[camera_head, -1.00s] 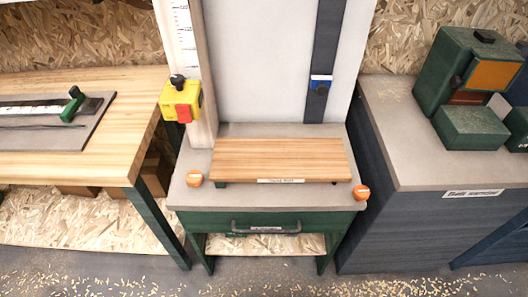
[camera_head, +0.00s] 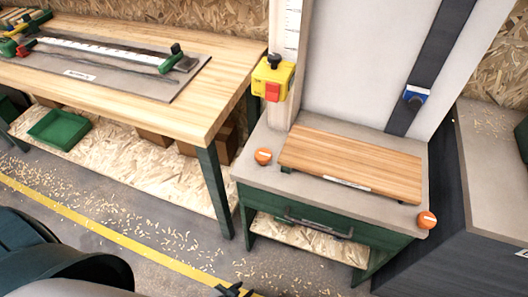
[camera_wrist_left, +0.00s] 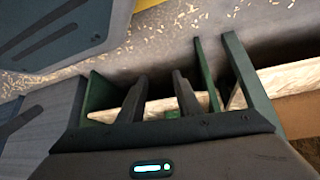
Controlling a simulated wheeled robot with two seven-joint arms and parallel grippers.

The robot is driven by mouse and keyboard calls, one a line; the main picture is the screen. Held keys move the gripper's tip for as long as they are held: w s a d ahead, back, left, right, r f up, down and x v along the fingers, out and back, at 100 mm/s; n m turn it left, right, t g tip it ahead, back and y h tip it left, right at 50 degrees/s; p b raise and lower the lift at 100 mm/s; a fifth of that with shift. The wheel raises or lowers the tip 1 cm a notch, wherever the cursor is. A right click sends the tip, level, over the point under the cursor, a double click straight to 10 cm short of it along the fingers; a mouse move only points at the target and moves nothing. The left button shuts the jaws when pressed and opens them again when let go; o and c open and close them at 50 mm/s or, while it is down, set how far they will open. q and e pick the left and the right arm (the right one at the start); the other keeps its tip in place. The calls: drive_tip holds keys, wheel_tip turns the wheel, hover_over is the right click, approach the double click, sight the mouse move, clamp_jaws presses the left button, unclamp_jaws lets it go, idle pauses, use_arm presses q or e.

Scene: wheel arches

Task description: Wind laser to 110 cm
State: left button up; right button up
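A yellow box (camera_head: 265,80) with a black knob (camera_head: 274,61) on top and a red front part sits on the post at the left of the pale upright panel. A white scale strip (camera_head: 292,25) runs up the post above it; its figures are too small to read. I cannot tell for sure which part is the laser. My left gripper (camera_head: 235,290) only just shows at the bottom edge of the head view, well below and apart from the box. In the left wrist view its two dark fingers (camera_wrist_left: 160,95) stand apart with nothing between them. My right gripper is not in view.
A wooden board (camera_head: 350,160) lies on the grey-topped stand, with orange knobs (camera_head: 263,156) at its corners. A blue slider (camera_head: 415,94) sits on the dark strip. A workbench (camera_head: 200,115) stands left. The floor (camera_head: 150,230) in front is open, with scattered chips.

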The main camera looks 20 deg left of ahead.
use_arm(q)
drive_tip(key=o, duration=0.7)
drive_tip(key=shift+w+d+r, duration=0.1)
drive_tip(key=shift+w+r, duration=0.05)
drive_tip(key=shift+w, duration=0.15)
drive_tip(key=w+d+r+m+t+h+b, duration=0.1)
drive_tip(key=w+r+t, duration=0.4)
drive_tip(key=r, duration=0.5)
drive_tip(key=w+r+t+h+b, duration=0.1)
drive_tip(key=w+r+t, duration=0.1)
drive_tip(key=w+r, duration=0.65)
drive_tip(key=a+r+n+t+y+b, duration=0.1)
drive_tip(key=r, duration=0.7)
drive_tip(key=s+a+r+n+t+y+b, duration=0.1)
drive_tip(key=a+r, duration=0.1)
drive_tip(key=r, duration=0.6)
drive_tip(key=s+a+r+n+t+y, duration=0.1)
drive_tip(key=r+t, duration=0.1)
drive_tip(key=r, duration=0.6)
drive_tip(key=shift+s+a+y+b, duration=0.1)
drive_tip(key=shift+a+y+b, duration=0.1)
drive_tip(key=shift+y+b, duration=0.2)
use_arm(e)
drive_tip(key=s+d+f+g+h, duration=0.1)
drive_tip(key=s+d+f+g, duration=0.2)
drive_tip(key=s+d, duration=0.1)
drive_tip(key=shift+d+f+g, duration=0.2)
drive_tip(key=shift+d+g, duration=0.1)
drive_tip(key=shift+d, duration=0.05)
